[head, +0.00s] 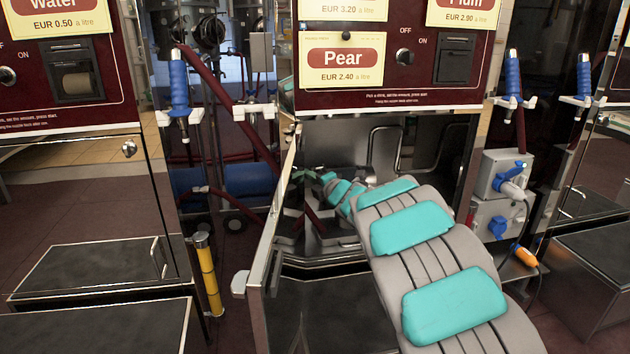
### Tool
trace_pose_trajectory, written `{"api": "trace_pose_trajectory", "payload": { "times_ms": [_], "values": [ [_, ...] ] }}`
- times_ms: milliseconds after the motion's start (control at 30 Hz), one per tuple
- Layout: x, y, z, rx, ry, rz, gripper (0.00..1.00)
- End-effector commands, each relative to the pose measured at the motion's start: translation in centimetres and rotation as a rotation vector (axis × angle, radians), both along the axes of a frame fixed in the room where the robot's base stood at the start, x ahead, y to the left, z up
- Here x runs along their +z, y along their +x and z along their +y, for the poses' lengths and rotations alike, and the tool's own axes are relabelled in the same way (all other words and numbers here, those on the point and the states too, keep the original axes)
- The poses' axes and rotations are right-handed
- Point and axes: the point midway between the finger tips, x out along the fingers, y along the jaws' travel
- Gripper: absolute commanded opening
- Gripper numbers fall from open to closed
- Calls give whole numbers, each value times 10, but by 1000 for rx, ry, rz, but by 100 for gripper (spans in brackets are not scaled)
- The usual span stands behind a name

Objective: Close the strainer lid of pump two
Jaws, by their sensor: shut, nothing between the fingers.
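The Pear pump (385,75) stands in the middle, and its lower cabinet is open. My grey and teal arm reaches into this cabinet from the lower right and bends to the left inside. My gripper (304,176) is small and dark at the far end of the arm, close to the edge of the open cabinet door (268,235). It is shut with nothing seen in it. A shiny metal part shows behind my wrist, but I cannot tell what it is. I cannot make out the strainer or its lid; my arm and the door hide much of the cabinet.
The Water pump (60,75) is at the left with its cabinet shut. A yellow post (208,275) stands left of the open door. Blue nozzles (179,85) hang beside the pumps.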

Motion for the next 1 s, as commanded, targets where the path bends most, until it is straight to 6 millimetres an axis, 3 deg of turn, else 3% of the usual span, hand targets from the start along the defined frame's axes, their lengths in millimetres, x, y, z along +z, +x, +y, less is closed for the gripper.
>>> {"api": "trace_pose_trajectory", "payload": {
  "times_ms": [1000],
  "values": [
    [6,7,-6,-2,83,26,0]
  ]
}}
